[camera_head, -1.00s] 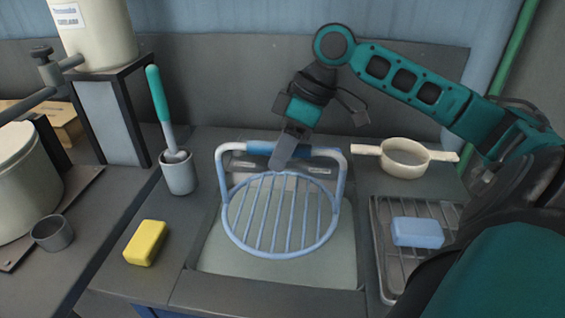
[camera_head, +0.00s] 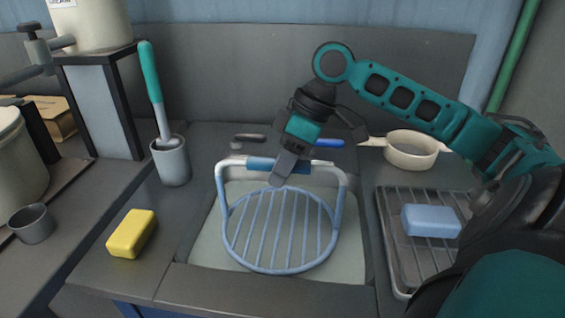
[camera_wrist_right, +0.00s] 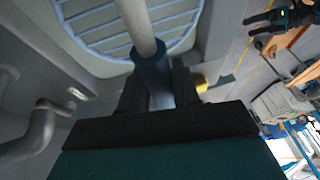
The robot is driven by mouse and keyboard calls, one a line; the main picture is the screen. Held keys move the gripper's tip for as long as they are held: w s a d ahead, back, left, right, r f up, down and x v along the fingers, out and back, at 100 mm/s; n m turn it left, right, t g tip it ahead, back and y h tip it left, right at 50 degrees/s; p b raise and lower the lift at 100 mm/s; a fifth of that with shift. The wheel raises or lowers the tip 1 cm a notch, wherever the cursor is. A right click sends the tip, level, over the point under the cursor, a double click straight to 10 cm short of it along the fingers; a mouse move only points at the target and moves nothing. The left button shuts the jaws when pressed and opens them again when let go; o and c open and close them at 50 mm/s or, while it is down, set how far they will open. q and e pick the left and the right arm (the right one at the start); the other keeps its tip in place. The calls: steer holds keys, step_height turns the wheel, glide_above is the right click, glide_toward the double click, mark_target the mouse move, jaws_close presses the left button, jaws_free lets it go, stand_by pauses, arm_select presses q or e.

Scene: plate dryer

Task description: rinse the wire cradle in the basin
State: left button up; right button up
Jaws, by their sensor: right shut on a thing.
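The wire cradle (camera_head: 264,232) is a pale blue round grid with an arched handle and a darker blue grip. It is over or in the basin (camera_head: 207,243), which holds pale grey-green water or has a pale floor; whether the grid is under the surface I cannot tell. My right gripper (camera_head: 285,172) is shut on the cradle's grip. In the right wrist view the grip (camera_wrist_right: 153,80) sits between the dark fingers, with the grid (camera_wrist_right: 105,22) beyond. A black gripper, apparently my left (camera_wrist_right: 268,22), shows open and empty at the upper right of that view.
A yellow sponge (camera_head: 131,234) lies left of the basin, near a cup (camera_head: 173,165) with a teal-handled brush (camera_head: 152,80). A rack (camera_head: 402,252) holding a blue block (camera_head: 431,221) is to the right, with a cream strainer (camera_head: 411,152) behind. A blue-handled tap (camera_head: 328,143) is behind the basin.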

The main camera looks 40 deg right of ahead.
step_height(320, 180, down, 4)
steer(key=shift+f+b, duration=0.2)
steer(key=shift+b, duration=0.65)
step_height(320, 180, down, 2)
steer(key=shift+f+b, duration=0.1)
steer(key=shift+b, duration=0.2)
steer(key=shift+f, duration=0.55)
arm_select(q)
steer(key=shift+w+d+f, duration=0.3)
steer(key=shift+d+f, duration=0.15)
steer(key=shift+f, duration=0.25)
steer(key=shift+s+f, duration=0.1)
steer(key=shift+s, duration=0.05)
steer(key=shift+f, duration=0.1)
arm_select(e)
steer(key=shift+f, duration=0.1)
